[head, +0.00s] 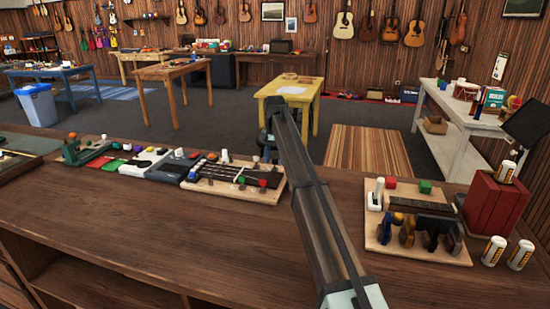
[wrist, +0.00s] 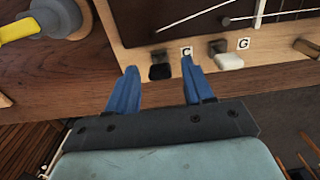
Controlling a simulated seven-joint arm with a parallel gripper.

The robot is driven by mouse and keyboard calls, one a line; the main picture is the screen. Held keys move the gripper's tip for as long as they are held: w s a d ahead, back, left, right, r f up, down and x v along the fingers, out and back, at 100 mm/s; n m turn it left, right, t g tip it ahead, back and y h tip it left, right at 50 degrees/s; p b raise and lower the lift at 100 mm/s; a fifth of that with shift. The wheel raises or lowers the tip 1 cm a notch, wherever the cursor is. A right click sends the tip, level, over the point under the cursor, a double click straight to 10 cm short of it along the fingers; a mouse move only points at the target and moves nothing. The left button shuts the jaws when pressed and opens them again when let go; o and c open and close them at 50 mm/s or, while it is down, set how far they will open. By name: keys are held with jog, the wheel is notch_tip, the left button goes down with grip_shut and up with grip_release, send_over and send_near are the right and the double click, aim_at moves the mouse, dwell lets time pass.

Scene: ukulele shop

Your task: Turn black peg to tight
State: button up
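The black peg (wrist: 160,70) sticks out from the edge of a pale wooden board (wrist: 135,25) in the wrist view, beside the letter C label. A white peg (wrist: 229,61) stands to its right, by the letter G label. My gripper (wrist: 159,67) is open. Its two blue fingers lie to the left and right of the black peg, with gaps on both sides; I cannot see contact. In the head view my gripper (head: 266,144) is at the board's far right side, partly behind my arm. I cannot pick out the black peg there.
Other fixtures (head: 140,163) stand left of the board along the brown counter (head: 150,220). A tool board (head: 380,245), a red box (head: 493,203) and white cans stand at the right. A grey round part with a yellow piece (wrist: 45,20) is left of the board.

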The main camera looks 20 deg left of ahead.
grip_shut()
jog(key=shift+n, duration=0.4)
jog(key=n, duration=0.5)
jog(key=shift+n, duration=0.3)
jog(key=n, duration=0.6)
jog(key=shift+n, duration=0.4)
dwell(0.3)
jog(key=shift+o, duration=0.4)
grip_release()
